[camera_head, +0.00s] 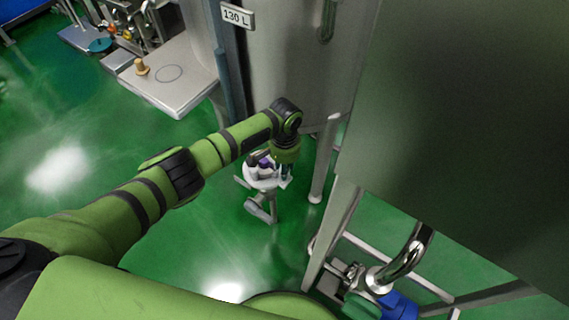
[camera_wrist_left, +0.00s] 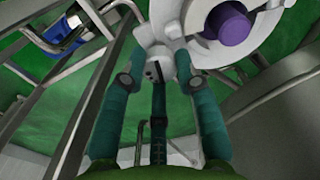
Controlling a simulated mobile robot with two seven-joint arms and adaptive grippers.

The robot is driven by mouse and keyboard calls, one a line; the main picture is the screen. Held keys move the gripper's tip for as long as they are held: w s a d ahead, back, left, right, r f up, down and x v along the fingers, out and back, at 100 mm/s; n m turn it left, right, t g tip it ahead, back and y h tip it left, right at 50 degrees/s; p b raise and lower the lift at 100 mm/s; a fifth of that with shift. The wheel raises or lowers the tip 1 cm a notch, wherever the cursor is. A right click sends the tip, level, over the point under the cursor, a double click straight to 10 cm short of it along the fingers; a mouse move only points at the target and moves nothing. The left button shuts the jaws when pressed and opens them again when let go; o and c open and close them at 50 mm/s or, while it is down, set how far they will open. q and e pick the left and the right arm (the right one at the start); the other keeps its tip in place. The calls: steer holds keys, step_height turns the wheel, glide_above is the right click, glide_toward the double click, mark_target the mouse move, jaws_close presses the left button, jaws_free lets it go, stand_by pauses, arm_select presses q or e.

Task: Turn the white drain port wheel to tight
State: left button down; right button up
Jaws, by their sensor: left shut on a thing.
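The white drain port wheel (camera_head: 262,182) is under the steel tank, low above the green floor, with a purple part (camera_head: 264,161) at its centre. In the left wrist view the white wheel (camera_wrist_left: 268,20) fills the top right, around the purple round end (camera_wrist_left: 228,24). My left gripper (camera_head: 284,170) reaches down from above to the wheel's right side. In the wrist view its two teal fingers (camera_wrist_left: 160,68) are on either side of a white knob-like part of the wheel, shut on it. The exact contact is partly hidden. My right gripper is not in view.
The steel tank (camera_head: 290,65) with a "130 L" sign (camera_head: 236,16) stands just behind the wheel, its leg (camera_head: 325,160) close to the right. A metal frame (camera_head: 335,235) and a curved pipe (camera_head: 410,255) are at lower right. A steel table (camera_head: 185,85) stands at upper left.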

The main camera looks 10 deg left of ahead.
arm_select(q)
steer(key=m, duration=0.4)
steer(key=shift+w+r+m+p, duration=0.2)
steer(key=shift+m+p, duration=0.1)
steer(key=shift+m, duration=0.1)
steer(key=m, duration=0.3)
steer(key=shift+d+m, duration=0.15)
steer(key=shift+m, duration=0.15)
steer(key=m, duration=0.4)
steer(key=shift+s+d+m, duration=0.1)
steer(key=shift+d+m, duration=0.05)
steer(key=shift+m, duration=1.25)
steer(key=c, duration=0.9)
jaws_free()
steer(key=shift+f, duration=0.1)
steer(key=shift+s, duration=0.1)
